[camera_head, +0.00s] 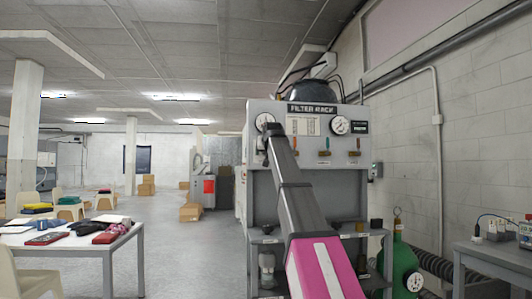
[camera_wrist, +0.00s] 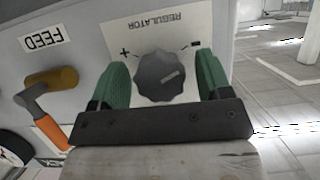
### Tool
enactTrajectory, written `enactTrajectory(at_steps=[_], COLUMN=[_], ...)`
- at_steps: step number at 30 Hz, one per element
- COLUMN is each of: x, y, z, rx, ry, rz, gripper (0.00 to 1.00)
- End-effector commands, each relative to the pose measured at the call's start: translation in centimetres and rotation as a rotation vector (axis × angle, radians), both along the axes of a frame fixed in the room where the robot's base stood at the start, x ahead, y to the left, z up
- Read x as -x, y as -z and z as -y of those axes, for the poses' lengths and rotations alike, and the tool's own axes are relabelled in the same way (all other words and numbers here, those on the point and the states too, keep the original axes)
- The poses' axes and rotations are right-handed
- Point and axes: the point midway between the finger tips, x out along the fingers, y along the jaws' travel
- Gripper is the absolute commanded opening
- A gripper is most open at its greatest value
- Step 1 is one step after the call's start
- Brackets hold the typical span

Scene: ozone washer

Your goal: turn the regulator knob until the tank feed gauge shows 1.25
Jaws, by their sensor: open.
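The dark, ridged regulator knob (camera_wrist: 160,77) sits on a pale plate lettered REGULATOR, with + and − marks, upside down in the wrist view. A light pointer mark shows on its face. My gripper (camera_wrist: 162,63) is open, with one green finger on each side of the knob. Gaps show between fingers and knob. In the head view my arm hides the knob and most of the gripper. The grey filter rack (camera_head: 330,178) carries a left gauge (camera_head: 264,121) and a right gauge (camera_head: 340,125). Their readings are too small to tell, and I cannot tell which is tank feed.
Beside the knob, in the wrist view, are a FEED label (camera_wrist: 55,40) and an orange-handled valve (camera_wrist: 47,128). A green cylinder (camera_head: 400,262) stands at the rack's right, near a side table (camera_head: 492,258). A cluttered white table (camera_head: 75,246) stands left; open floor lies between.

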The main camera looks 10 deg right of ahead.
Motion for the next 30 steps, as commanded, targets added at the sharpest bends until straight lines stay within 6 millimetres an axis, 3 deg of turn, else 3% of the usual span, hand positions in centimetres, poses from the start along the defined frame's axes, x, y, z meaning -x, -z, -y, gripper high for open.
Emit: enactTrajectory(at_steps=[3, 5, 8, 20, 30], x=[0.01, 0.02, 0.02, 0.04, 0.05], y=[0.01, 0.0, 0.0, 0.01, 0.05], z=[0.0, 0.0, 0.0, 0.05, 0.08], rx=[0.0, 0.0, 0.0, -0.046, -0.281], ry=[0.0, 0.0, 0.0, 0.001, 0.001], rz=[0.0, 0.0, 0.0, 0.0, -0.001], gripper=[0.71, 0.55, 0.22, 0.22, 0.22])
